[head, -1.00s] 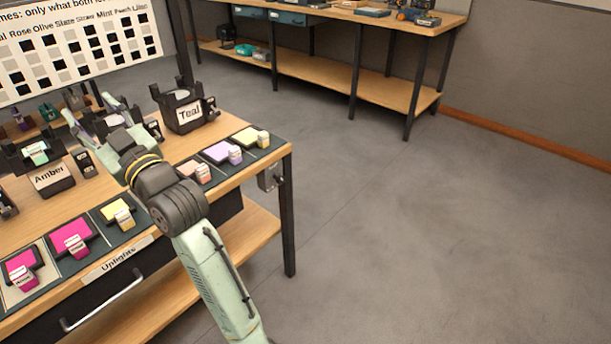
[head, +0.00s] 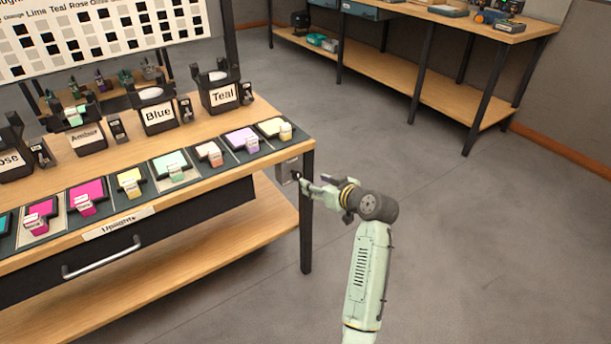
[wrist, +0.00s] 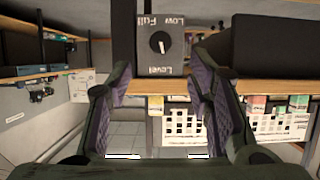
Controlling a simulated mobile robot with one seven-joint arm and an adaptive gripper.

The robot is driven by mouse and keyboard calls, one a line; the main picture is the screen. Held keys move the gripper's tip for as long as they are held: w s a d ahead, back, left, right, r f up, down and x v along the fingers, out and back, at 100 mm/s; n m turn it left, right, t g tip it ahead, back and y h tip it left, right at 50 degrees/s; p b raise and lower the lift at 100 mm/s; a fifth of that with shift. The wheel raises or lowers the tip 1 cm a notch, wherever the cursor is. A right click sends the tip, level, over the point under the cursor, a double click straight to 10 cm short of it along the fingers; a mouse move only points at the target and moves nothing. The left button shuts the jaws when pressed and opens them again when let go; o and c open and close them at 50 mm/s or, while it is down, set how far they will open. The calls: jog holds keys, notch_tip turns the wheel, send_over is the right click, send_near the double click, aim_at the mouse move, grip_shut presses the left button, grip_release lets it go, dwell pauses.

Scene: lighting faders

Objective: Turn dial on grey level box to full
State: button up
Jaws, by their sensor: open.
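The grey level box (head: 287,171) is fixed at the right end of the table, by the front leg. In the wrist view the box (wrist: 176,68) faces me, with a round black dial (wrist: 160,43) in its middle. Lettering reads "Full" and "Low" above the dial and "Level" below it. A pale pointer mark on the dial runs nearly vertical; which end it points with is too small to tell. My gripper (head: 309,184) is open and empty, close in front of the box. In the wrist view its fingers (wrist: 160,78) stand either side of the dial, apparently short of it.
The table's front leg (head: 306,225) is close beside my gripper. Colour swatches and labelled black holders, such as the Teal one (head: 222,95), stand on the tabletop (head: 190,128). A second bench (head: 440,100) is at the back. The floor to the right is clear.

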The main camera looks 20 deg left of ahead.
aim_at(298, 175)
jog(key=p+x, duration=0.1)
jog(key=x, duration=0.8)
jog(key=shift+w+a+p, duration=0.2)
jog(key=shift+a+p, duration=0.1)
jog(key=shift+p, duration=0.05)
grip_shut()
